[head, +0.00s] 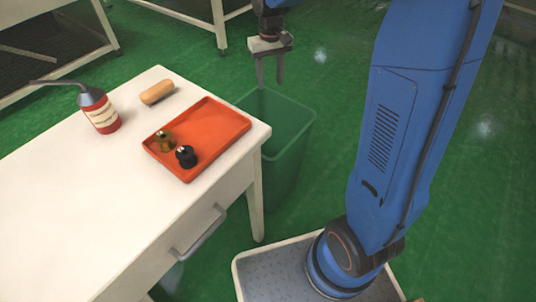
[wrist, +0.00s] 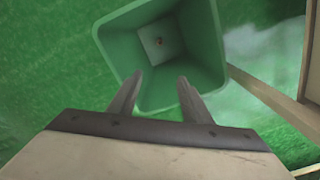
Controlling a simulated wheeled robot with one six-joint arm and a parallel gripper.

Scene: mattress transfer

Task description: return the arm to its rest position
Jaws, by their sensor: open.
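My gripper (head: 269,72) is open, with its two fingers pointing down above the green bin (head: 300,138) in the head view. In the wrist view my gripper (wrist: 160,92) shows two spread fingers with nothing between them. The green bin (wrist: 122,50) lies below and beyond the fingertips. A small reddish-brown thing (wrist: 159,42) shows at the bottom of the bin; it is too small to identify. My blue arm stands at the right of the head view on its base.
A white table (head: 80,190) stands at the left. On it are a red tray (head: 225,122) holding a brass-coloured thing (head: 164,140) and a black thing (head: 186,156), a tan block (head: 157,92) and a red squeeze bottle (head: 100,112). Metal benches (head: 50,50) stand behind.

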